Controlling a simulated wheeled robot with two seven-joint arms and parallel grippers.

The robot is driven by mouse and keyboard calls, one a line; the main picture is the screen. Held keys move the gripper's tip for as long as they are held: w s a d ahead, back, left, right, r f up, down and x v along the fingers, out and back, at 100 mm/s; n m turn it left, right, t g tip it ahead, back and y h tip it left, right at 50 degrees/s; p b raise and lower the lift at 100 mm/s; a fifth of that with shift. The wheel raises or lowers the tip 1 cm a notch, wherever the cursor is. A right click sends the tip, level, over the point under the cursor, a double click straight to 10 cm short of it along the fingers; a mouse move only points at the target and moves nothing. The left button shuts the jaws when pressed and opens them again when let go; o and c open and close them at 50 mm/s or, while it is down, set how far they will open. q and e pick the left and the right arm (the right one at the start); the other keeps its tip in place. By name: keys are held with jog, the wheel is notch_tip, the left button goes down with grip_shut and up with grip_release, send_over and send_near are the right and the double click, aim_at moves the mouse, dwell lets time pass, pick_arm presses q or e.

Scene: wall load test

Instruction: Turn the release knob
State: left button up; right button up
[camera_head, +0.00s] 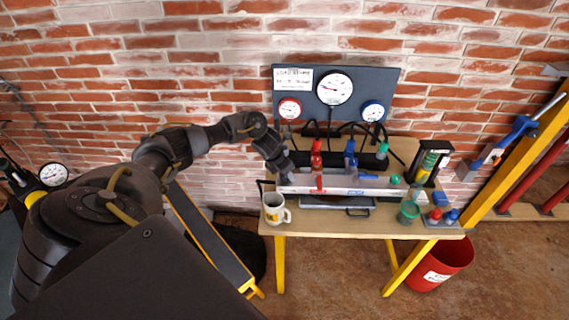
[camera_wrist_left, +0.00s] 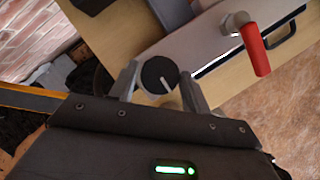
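The release knob (camera_wrist_left: 158,74), a round black disc with a white pointer line, shows in the left wrist view at the end of the grey manifold block. My left gripper (camera_wrist_left: 160,78) has one finger on each side of it, apart, with narrow gaps; contact is not clear. The pointer line slants down to the right. In the head view my left gripper (camera_head: 282,172) reaches the left end of the manifold bar (camera_head: 345,183) and hides the knob. My right gripper is in neither view.
A red lever (camera_wrist_left: 254,50) stands near the right finger. In the head view, red (camera_head: 317,165) and blue (camera_head: 350,158) valve handles rise from the bar. A mug (camera_head: 275,208) stands at the bench's left edge. A gauge panel (camera_head: 335,92) is behind.

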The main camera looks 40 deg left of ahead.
pick_arm(q)
jog(key=c, duration=0.6)
jog(key=shift+r+n, duration=0.1)
jog(key=shift+n, duration=0.3)
jog(key=n+y+p, duration=0.1)
jog(key=n, duration=0.1)
jog(key=n+p, duration=0.1)
jog(key=n, duration=0.1)
jog(key=shift+d+r+y+p, duration=0.1)
jog(key=shift+d+y+p, duration=0.1)
jog(key=shift+y+p, duration=0.15)
jog(key=n+y+p, duration=0.1)
jog(key=n, duration=0.1)
jog(key=n+g+y+p, duration=0.1)
jog(key=n+p, duration=0.1)
jog(key=n, duration=0.1)
jog(key=shift+w+d+n, duration=0.1)
jog(key=shift+w+n, duration=0.05)
jog(key=shift+n, duration=0.15)
jog(key=n+g+y+p, duration=0.1)
jog(key=n+p, duration=0.1)
jog(key=n, duration=0.1)
jog(key=shift+w, duration=0.1)
jog(key=shift+w+n+g+y+p, duration=0.15)
jog(key=shift+n+g+p, duration=0.2)
jog(key=shift+n, duration=0.75)
jog(key=shift+s+n+g+y+p, duration=0.1)
jog(key=shift+n+g+p, duration=0.25)
jog(key=shift+n, duration=0.75)
